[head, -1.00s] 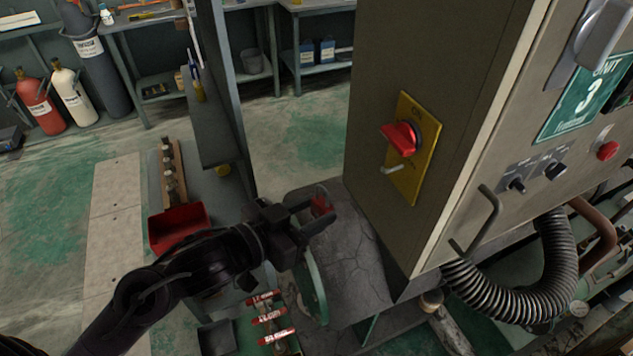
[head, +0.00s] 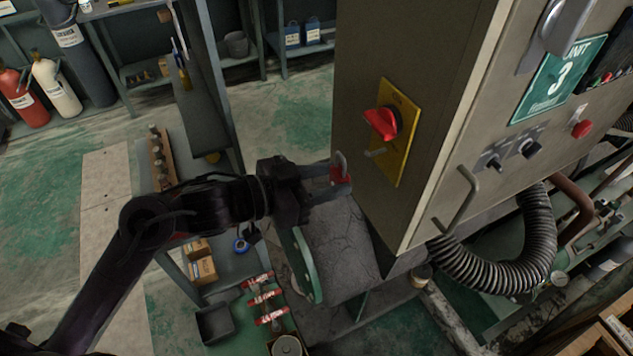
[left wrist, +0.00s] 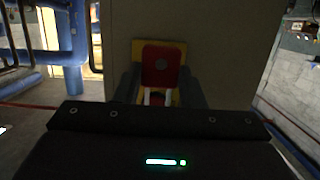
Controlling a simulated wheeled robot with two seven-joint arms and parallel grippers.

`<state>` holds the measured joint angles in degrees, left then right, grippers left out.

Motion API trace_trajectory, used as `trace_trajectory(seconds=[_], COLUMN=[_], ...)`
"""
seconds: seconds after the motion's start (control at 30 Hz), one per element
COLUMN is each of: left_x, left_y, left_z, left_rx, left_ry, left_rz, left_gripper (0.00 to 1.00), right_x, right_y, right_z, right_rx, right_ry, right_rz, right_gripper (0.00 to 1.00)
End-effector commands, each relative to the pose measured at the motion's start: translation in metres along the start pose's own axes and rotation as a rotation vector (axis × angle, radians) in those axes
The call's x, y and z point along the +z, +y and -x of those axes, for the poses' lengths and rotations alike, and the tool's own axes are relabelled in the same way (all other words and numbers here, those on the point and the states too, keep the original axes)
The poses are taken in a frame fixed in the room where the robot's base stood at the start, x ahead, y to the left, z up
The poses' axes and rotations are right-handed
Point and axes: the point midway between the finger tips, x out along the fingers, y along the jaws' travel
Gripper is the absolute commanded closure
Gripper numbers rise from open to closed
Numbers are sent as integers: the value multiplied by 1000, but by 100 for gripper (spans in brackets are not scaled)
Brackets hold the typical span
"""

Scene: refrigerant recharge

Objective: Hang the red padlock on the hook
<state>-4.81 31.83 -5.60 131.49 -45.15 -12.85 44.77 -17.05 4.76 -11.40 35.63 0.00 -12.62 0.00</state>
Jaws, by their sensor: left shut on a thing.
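The red padlock (head: 341,177), with its grey shackle upward in the head view, is held between the fingertips of my left gripper (head: 328,182). It also shows as a red block (left wrist: 161,66) between the fingers in the left wrist view. The gripper is shut on it, left of the yellow plate (head: 404,112) on the cabinet side. The plate bears a red rotary switch (head: 382,123) and, below it, a small pale hook (head: 375,153). The padlock appears apart from the hook, a little lower and to its left. My right gripper is not in view.
The grey cabinet (head: 430,90) stands right of the gripper, with a handle (head: 459,200) and a ribbed hose (head: 520,260). A green round-edged part (head: 301,265) is below the gripper. A bench with red-labelled items (head: 265,300) and small boxes (head: 201,262) lies lower left.

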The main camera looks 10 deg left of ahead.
Motion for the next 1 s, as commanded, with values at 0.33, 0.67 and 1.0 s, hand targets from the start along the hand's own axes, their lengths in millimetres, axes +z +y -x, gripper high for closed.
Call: trace_trajectory(seconds=[0.33, 0.67, 1.0], left_x=[-6, -10, -9], left_y=[0, 0, 1], left_z=[-25, -48, -66], left_rx=[0, 1, 1], left_ry=[4, 3, 0], left_rz=[-1, -1, 0], left_gripper=[82, 82, 82], right_x=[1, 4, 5], right_y=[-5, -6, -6], right_z=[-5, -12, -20], right_rx=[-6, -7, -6], right_ry=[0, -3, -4], right_rz=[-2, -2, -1], right_gripper=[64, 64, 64])
